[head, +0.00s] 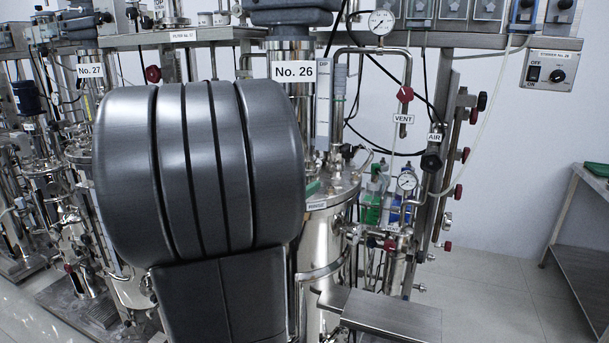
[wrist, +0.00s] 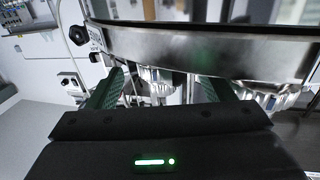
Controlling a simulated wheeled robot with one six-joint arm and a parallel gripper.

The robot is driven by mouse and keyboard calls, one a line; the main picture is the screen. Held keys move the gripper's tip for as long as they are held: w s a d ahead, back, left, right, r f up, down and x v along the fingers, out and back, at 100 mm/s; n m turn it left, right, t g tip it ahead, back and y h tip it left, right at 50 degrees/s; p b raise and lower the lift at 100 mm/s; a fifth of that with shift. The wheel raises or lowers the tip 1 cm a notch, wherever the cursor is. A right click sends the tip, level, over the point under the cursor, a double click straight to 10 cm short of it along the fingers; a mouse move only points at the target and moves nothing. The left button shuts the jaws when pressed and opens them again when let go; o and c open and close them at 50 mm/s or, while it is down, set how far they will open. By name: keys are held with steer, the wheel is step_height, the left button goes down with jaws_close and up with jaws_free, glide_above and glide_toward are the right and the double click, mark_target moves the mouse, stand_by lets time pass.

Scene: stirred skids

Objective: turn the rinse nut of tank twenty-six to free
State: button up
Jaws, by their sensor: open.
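Tank twenty-six (head: 328,225) is a steel vessel with a "No. 26" sign (head: 293,71) on its column. A small white label (head: 316,206) sits at its lid rim, too small to read surely. I cannot pick out the rinse nut with certainty; my arm covers the tank's left side in the head view. In the wrist view my gripper (wrist: 160,88) is open, its two green-padded fingers apart. Bright steel fittings (wrist: 160,76) show blurred beyond and between the fingers, and I see nothing held. A curved steel rim (wrist: 200,50) crosses just above the fingers.
A red vent valve (head: 405,94), a black air knob (head: 431,161) and gauges crowd the tank's right side. A steel box-like ledge (head: 390,313) juts out in front. Tank twenty-seven's sign (head: 90,71) is left. Floor at right is clear before a side table (head: 590,185).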

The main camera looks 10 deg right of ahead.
steer(key=shift+x, duration=2.7)
steer(key=c, duration=1)
